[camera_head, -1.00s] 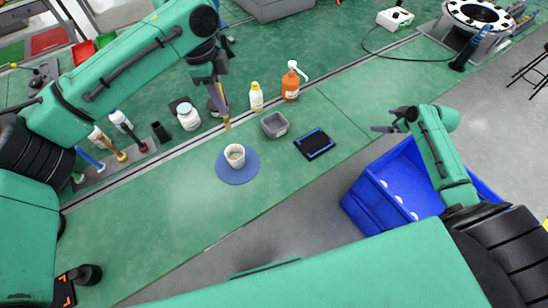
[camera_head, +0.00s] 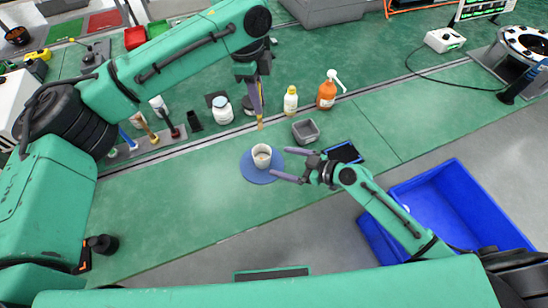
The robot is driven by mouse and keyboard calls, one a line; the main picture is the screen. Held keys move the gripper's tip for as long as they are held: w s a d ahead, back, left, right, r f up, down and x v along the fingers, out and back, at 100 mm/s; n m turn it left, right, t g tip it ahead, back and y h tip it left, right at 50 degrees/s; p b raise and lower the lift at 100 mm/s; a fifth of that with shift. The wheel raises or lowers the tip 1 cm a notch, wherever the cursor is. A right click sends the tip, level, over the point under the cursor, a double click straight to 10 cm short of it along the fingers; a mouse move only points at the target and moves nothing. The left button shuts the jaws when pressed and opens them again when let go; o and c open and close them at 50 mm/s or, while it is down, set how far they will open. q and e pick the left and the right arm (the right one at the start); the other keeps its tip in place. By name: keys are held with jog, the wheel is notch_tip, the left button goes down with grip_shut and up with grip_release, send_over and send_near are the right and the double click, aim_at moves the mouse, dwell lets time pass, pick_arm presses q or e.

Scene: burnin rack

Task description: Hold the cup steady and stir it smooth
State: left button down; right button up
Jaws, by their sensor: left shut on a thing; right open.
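A pale cup (camera_head: 262,160) with something light brown inside stands upright on a round blue mat (camera_head: 250,173). My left gripper (camera_head: 258,100) is above and behind the cup, pointing down, shut on a thin tan stirring stick (camera_head: 260,122). The stick's lower end shows above the cup's far side, apart from it. My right gripper (camera_head: 290,166) is open to the right of the cup, its two fingers pointing left towards it. The fingertips are close to the cup; I cannot tell whether they touch it.
A grey square container (camera_head: 306,131) and a dark tablet (camera_head: 345,153) lie right of the cup. A white jar (camera_head: 223,110), a yellow bottle (camera_head: 290,101) and an orange pump bottle (camera_head: 326,94) stand behind. A blue crate (camera_head: 455,207) is at right. The bench left of the mat is clear.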

aim_at(266, 157)
jog(key=x, duration=0.7)
jog(key=shift+w+a, duration=0.15)
jog(key=shift+a, duration=0.05)
jog(key=c, duration=1.4)
jog(key=shift+o, duration=0.2)
jog(key=shift+f, duration=0.1)
pick_arm(q)
notch_tip(266, 157, down, 17)
jog(key=a+h, duration=0.2)
jog(key=shift+w, duration=0.25)
